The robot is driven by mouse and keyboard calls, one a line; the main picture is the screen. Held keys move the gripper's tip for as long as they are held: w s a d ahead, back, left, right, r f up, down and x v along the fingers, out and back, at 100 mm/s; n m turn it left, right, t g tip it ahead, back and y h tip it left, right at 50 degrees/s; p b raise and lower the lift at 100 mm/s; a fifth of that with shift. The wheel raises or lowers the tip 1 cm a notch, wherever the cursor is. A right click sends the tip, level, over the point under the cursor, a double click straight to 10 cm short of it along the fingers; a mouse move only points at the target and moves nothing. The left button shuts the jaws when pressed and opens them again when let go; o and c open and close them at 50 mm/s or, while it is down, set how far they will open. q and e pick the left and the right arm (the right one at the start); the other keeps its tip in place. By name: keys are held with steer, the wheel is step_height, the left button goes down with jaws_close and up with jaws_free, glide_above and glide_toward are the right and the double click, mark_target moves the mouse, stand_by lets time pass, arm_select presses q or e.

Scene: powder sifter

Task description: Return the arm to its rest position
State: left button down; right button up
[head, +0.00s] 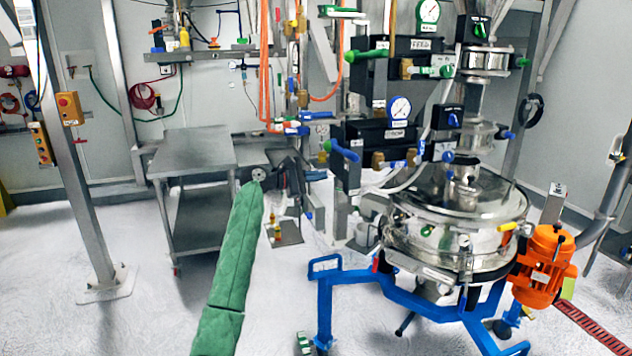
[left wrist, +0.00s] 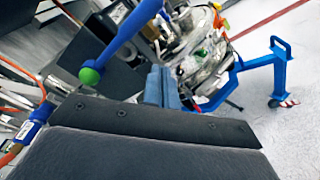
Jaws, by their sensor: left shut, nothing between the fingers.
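My left arm comes up in a green sleeve in the head view, and my left gripper (head: 309,213) hangs at its far end, left of the sifter. In the left wrist view the fingers of my left gripper (left wrist: 162,86) are together, shut with nothing between them. A blue lever with a green tip (left wrist: 121,43) is close in front of them in that view; I cannot tell whether they touch. The same kind of blue lever (head: 345,151) shows right of the gripper in the head view. My right gripper is not in view.
The steel sifter (head: 450,225) stands on a blue wheeled frame (head: 345,275) at the right, with an orange motor (head: 545,265) beside it. A steel cart (head: 192,152) is behind my arm. Black valve boxes, gauges and hoses fill the middle. The floor at the lower left is clear.

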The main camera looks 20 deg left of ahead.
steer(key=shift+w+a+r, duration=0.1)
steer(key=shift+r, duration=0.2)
